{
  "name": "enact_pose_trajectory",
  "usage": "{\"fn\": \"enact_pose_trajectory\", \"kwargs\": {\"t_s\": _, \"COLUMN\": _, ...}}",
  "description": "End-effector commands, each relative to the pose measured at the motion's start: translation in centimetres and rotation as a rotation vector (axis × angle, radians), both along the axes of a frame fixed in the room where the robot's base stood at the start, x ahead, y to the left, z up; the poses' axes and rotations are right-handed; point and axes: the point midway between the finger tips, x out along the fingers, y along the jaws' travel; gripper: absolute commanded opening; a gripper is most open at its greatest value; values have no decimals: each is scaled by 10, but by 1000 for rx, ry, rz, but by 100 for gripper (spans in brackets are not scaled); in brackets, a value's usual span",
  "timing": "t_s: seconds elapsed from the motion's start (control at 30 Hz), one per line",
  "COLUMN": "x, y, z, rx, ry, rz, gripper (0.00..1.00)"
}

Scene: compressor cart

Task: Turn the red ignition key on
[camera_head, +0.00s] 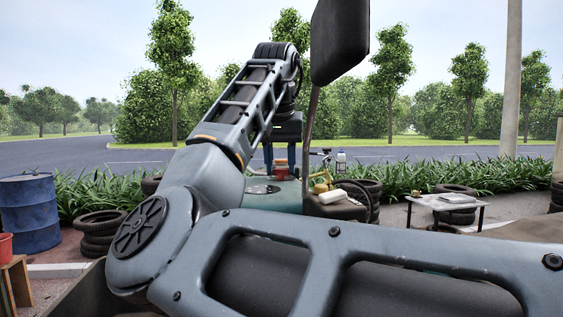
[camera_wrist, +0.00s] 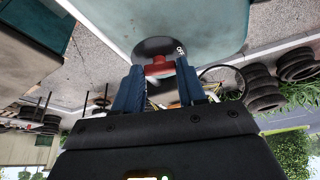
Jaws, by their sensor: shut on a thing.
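The red ignition key (camera_wrist: 159,67) sits in front of a round black plate (camera_wrist: 158,46) on a teal surface (camera_wrist: 195,20) in the wrist view. White lettering that looks like OFF shows on the plate near the right finger. My gripper (camera_wrist: 158,72) has its two blue fingers on either side of the key and is shut on it. In the head view my gripper (camera_head: 281,160) points down, with a red part (camera_head: 281,169) between and below its fingers. The fingers and gripper body hide some of the key. The key's exact angle is hard to tell.
A dark upright panel (camera_head: 340,40) stands nearby. A small table (camera_head: 445,202), a blue barrel (camera_head: 29,212) and stacked tires (camera_head: 98,232) stand farther off.

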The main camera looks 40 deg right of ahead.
Motion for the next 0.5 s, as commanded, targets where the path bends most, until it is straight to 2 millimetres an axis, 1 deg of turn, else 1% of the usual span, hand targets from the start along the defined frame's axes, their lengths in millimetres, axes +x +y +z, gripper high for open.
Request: {"fn": "enact_pose_trajectory", "kwargs": {"t_s": 0.5, "x": 5, "y": 2, "z": 1, "rx": -2, "ry": 1, "rz": -474, "gripper": 10}}
